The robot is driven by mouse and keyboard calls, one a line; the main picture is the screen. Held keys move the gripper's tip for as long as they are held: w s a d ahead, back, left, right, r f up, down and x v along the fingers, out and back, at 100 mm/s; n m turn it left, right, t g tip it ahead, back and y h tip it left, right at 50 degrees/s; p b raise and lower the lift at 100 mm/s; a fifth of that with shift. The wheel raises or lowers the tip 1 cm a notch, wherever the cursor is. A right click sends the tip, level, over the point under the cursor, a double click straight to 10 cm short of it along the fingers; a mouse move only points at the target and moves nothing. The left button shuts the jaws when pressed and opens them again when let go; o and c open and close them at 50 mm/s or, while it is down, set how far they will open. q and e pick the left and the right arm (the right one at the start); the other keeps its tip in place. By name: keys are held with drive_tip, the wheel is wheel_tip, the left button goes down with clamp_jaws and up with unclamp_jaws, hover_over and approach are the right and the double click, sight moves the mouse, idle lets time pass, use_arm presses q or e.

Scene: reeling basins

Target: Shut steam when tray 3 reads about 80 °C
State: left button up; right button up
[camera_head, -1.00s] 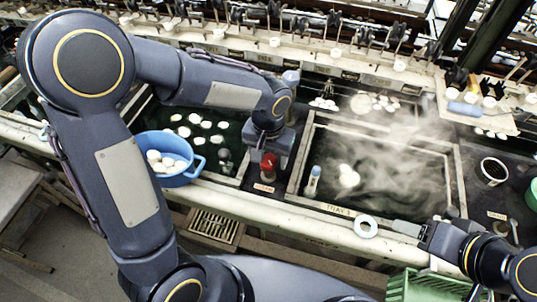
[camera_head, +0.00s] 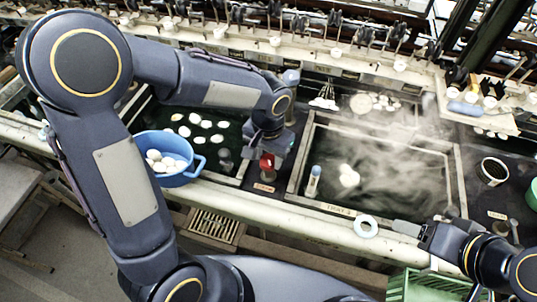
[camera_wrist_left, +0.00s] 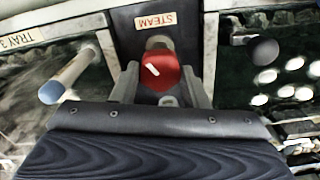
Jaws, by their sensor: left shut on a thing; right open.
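Tray 3 (camera_head: 297,165) is a framed basin of dark water with steam over it and a few white cocoons in it. Its label also shows in the left wrist view (camera_wrist_left: 18,41). A thermometer (camera_head: 313,182) stands upright at its near left corner; it also shows in the left wrist view (camera_wrist_left: 68,77), but its reading is too small to read. The red steam knob (camera_wrist_left: 161,71), with a white mark, sits by a STEAM label (camera_wrist_left: 155,21). My left gripper (camera_head: 268,157) is shut around this knob. My right gripper (camera_head: 408,228) is open near the front ledge.
A blue basin (camera_head: 181,180) of cocoons stands left of my left gripper. A white ring (camera_head: 366,227) lies on the front ledge beside my right gripper. A green crate (camera_head: 432,286) is at the bottom right.

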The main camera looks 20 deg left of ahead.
sight(268, 160)
use_arm(q)
drive_tip(key=m, duration=0.6)
drive_tip(key=shift+m, duration=0.3)
idle(0.4)
drive_tip(key=o, duration=1)
drive_tip(key=shift+c, duration=0.2)
drive_tip(key=shift+r, duration=3.9)
